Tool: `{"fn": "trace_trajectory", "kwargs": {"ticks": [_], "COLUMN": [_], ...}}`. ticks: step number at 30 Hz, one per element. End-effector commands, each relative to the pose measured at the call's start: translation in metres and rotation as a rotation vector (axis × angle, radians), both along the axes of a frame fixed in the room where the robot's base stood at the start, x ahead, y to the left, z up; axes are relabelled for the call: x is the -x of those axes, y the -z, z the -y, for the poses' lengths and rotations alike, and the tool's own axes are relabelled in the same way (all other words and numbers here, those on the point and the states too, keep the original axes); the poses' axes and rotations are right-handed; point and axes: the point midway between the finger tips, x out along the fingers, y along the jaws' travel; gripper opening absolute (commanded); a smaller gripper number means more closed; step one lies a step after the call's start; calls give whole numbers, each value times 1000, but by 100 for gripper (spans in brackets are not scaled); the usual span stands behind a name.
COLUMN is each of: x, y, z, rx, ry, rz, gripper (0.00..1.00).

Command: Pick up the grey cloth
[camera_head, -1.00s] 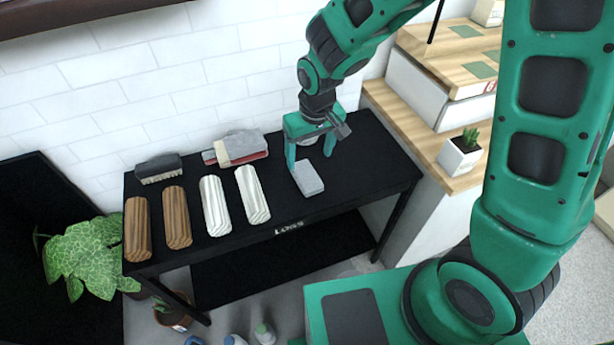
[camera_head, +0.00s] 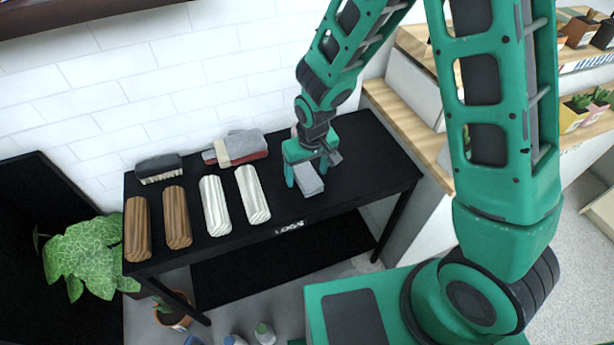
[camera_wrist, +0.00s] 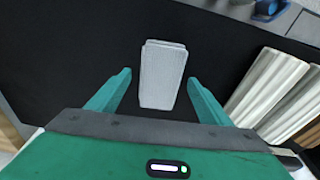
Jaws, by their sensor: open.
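The grey cloth (camera_head: 308,180) is a small folded block lying on the black table (camera_head: 350,160), right of the white rolls. It also shows in the wrist view (camera_wrist: 162,75), upright in the picture between the two fingers. My gripper (camera_head: 306,178) is open, above and around the near part of the table where the cloth lies. In the wrist view, my gripper (camera_wrist: 158,82) has one finger on each side of the cloth, with a gap on both sides. The fingers hide none of the cloth in the wrist view.
White rolls (camera_head: 215,206) and brown rolls (camera_head: 176,218) lie to the left on the table. A brush (camera_head: 159,169) and a pile of grey and red items (camera_head: 238,148) lie behind them by the white brick wall. A wooden stepped shelf (camera_head: 405,112) stands at the right.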

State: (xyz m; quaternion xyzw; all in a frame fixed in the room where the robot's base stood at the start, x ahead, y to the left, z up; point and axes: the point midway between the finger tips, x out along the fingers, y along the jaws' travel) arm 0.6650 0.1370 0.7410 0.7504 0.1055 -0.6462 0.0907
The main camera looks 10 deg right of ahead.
Motion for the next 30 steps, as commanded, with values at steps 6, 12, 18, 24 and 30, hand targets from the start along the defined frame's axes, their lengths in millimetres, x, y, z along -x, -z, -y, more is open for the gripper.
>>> {"fn": "trace_trajectory", "kwargs": {"ticks": [6, 12, 18, 24, 30], "x": [0, 0, 0, -1, -1], "y": [0, 0, -1, -9, -34], "z": [0, 0, 0, 0, 0], "rx": [0, 0, 0, -1, -2], "ry": [0, 0, 0, 0, 1], "rz": [0, 0, 0, 3, 4], "gripper": [56, 29, 28, 28, 28]}}
